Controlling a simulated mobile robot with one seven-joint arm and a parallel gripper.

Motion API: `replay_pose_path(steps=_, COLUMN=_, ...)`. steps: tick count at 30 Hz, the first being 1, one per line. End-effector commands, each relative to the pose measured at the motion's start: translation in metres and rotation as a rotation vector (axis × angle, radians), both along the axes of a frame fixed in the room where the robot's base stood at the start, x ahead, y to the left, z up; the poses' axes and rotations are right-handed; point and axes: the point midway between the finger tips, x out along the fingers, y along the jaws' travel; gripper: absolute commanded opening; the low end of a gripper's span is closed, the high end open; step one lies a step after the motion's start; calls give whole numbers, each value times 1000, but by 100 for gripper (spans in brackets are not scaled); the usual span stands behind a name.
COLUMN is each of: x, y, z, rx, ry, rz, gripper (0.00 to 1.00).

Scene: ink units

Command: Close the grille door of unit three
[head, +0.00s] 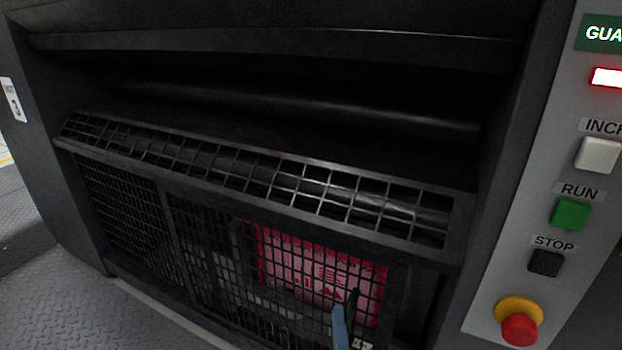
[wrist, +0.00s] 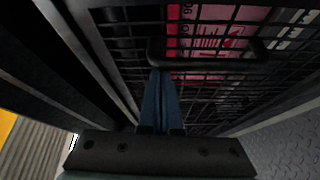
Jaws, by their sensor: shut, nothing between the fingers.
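The label with a 3 (head: 15,100) is on the left side of the unit. Its lower front has a black mesh grille door (head: 215,262), with a pink-red printed panel (head: 320,268) visible through the mesh. In the wrist view the mesh (wrist: 120,45) fills the top, with a dark bar handle (wrist: 215,57) across it. My gripper (head: 341,318) is shut and empty, low at the right part of the mesh. Its blue fingers (wrist: 161,76) reach the left end of the handle; I cannot tell whether they touch. How far the door stands open is unclear.
A sloped grille guard (head: 260,175) covers a roller above the door. The control panel (head: 500,290) at right has a lit red lamp (head: 607,78), buttons and a red emergency stop (head: 519,329). Tread-plate floor (head: 60,290) is clear at left.

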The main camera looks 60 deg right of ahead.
Motion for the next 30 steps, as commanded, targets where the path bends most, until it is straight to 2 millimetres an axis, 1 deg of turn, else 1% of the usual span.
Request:
replay_pose_path(steps=1, x=-13, y=-2, z=-2, rx=0, ry=3, rz=-5, gripper=0)
replay_pose_path(steps=6, x=-42, y=-4, z=-2, rx=1, ry=3, rz=-6, gripper=0)
replay_pose_path(steps=9, x=-52, y=-5, z=-1, rx=1, ry=1, rz=-4, gripper=0)
replay_pose_path(steps=12, x=-59, y=-5, z=-1, rx=1, ry=1, rz=-3, gripper=0)
replay_pose_path(steps=18, x=-64, y=-5, z=0, rx=1, ry=1, rz=-2, gripper=0)
replay_pose_path(steps=30, x=-62, y=-6, z=0, rx=0, ry=0, rz=-4, gripper=0)
